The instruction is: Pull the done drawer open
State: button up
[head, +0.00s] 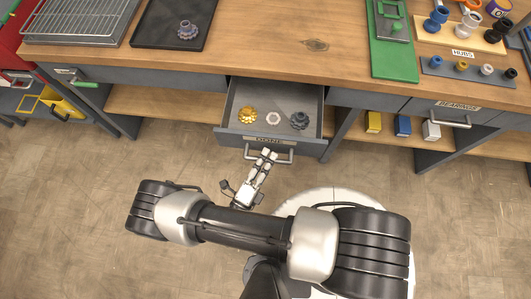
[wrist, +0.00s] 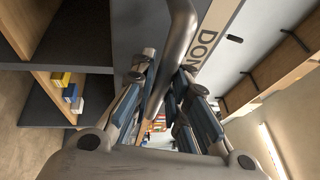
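The done drawer (head: 232,128) stands pulled out from the workbench, its inside open to view. Its label shows on the front in the head view and partly in the wrist view. Its grey bar handle (head: 284,158) is on the drawer front; in the wrist view the handle (wrist: 182,35) runs down between my fingers. My gripper (head: 267,156) is at the handle, with a finger on each side and closed in on the bar (wrist: 167,70). Inside the drawer lie a gold hub (head: 247,114), a pale hexagonal ring (head: 273,118) and a dark hub (head: 299,120).
The bench top (head: 290,50) carries a dark tray (head: 172,22) with a hub, a wire rack (head: 80,18), a green board (head: 391,45) and several hubs at right. A bearings drawer (head: 450,115) is shut. Yellow, blue and white boxes (head: 403,126) sit on the lower shelf. Floor in front is clear.

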jog(key=o, duration=0.4)
jog(key=shift+c, duration=0.2)
jog(key=shift+s, duration=0.15)
jog(key=v, duration=1.1)
jog(key=shift+s+a, duration=0.25)
jog(key=shift+s, duration=0.05)
